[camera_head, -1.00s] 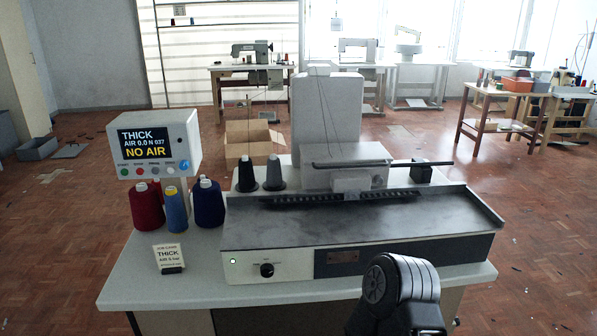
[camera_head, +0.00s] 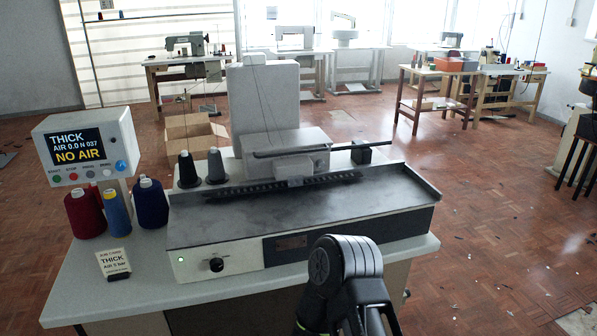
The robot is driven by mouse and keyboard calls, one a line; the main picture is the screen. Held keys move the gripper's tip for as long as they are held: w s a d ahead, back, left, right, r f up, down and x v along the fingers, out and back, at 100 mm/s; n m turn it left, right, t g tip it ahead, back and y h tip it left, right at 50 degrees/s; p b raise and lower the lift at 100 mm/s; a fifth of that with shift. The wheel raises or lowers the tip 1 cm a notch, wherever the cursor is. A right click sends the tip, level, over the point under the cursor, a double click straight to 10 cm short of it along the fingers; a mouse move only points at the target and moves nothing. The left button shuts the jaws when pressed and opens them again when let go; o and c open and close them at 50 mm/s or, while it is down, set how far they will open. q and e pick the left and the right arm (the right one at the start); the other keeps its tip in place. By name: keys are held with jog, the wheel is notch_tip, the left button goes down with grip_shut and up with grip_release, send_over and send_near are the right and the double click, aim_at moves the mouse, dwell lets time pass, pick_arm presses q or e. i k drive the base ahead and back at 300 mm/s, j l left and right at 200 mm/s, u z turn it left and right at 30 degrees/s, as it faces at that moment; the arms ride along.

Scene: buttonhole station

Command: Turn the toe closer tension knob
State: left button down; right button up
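A grey and white buttonhole machine (camera_head: 300,208) stands on a light table. A black knob (camera_head: 216,265) sits on the white left part of its front panel, right of a small green light (camera_head: 181,260); its label is too small to read. A display box (camera_head: 86,146) at the left reads "THICK AIR 0.0 N 037 NO AIR". A small card (camera_head: 114,264) on the table reads "THICK". One of my black arm links shows at the bottom, in front of the table and right of the knob. Neither gripper's fingers are in view.
Red (camera_head: 85,214), light blue (camera_head: 117,212) and dark blue (camera_head: 151,203) thread cones stand left of the machine. Two dark cones stand behind its left end. An open cardboard box (camera_head: 193,136) is on the floor behind. The tabletop (camera_head: 70,298) is bare at the front left.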

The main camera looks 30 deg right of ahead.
aim_at(320, 163)
jog(key=l+u, duration=0.15)
jog(key=l, duration=0.6)
jog(key=l+u, duration=0.15)
jog(key=l, duration=0.6)
jog(key=l+u, duration=0.15)
jog(key=l, duration=0.6)
jog(key=k+l+u, duration=0.15)
jog(key=l, duration=0.6)
jog(key=l+u, duration=0.15)
jog(key=l, duration=0.6)
jog(key=l+u, duration=0.15)
jog(key=l, duration=0.6)
jog(key=k+l+u, duration=0.1)
jog(key=l, duration=0.6)
